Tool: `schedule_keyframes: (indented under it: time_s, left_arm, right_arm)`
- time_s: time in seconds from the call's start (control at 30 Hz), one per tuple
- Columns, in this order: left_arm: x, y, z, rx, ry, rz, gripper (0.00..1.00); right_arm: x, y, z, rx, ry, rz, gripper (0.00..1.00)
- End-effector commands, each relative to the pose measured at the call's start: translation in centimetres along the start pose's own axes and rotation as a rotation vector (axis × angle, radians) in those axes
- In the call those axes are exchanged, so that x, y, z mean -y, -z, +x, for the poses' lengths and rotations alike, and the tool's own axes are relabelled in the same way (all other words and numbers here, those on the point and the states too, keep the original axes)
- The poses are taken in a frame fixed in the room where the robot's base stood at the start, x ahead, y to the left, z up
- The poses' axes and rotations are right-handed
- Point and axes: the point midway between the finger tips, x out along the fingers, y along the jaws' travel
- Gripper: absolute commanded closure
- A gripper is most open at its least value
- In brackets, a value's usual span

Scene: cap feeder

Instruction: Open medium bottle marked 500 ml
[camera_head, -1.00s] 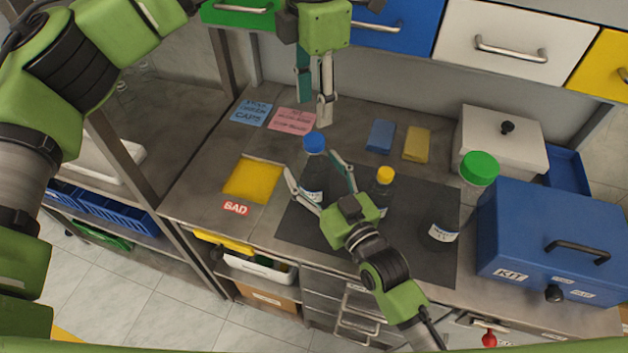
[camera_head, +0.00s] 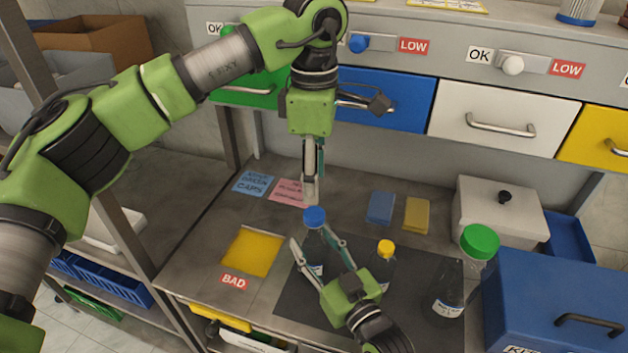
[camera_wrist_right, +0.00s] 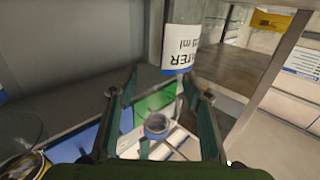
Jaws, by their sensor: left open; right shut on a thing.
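A bottle with a blue cap (camera_head: 314,217) stands on the dark mat (camera_head: 290,299). My right gripper (camera_head: 311,241) is shut on it from the front, one finger on each side. My left gripper (camera_head: 311,192) is open, fingers pointing down, just above and behind the blue cap; I cannot tell if it touches. A bottle with a green cap (camera_head: 480,241) stands farther right.
A yellow square (camera_head: 252,252) with a BAD label lies left of the mat. A blue box (camera_head: 560,290) and a white lidded box (camera_head: 500,215) stand at the right. Blue and yellow pads lie behind the bottles. Drawers (camera_head: 385,95) hang over the back.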

Motion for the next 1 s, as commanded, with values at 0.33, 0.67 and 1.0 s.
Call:
schedule_keyframes:
  time_s: [0.33,0.67,1.0]
  left_arm:
    - [-0.01,-0.02,0.02,0.001,0.001,0.694,0.58]
    - [-0.04,-0.02,0.0,0.001,-0.001,1.359,0.58]
    - [-0.04,0.02,0.03,0.001,0.001,1.949,0.58]
  right_arm:
    - [0.0,-0.13,-0.02,0.003,0.0,0.0,1.0]
    - [0.0,-0.16,-0.03,0.004,0.0,0.0,1.0]
    - [0.01,-0.18,-0.03,0.004,0.0,0.0,1.0]
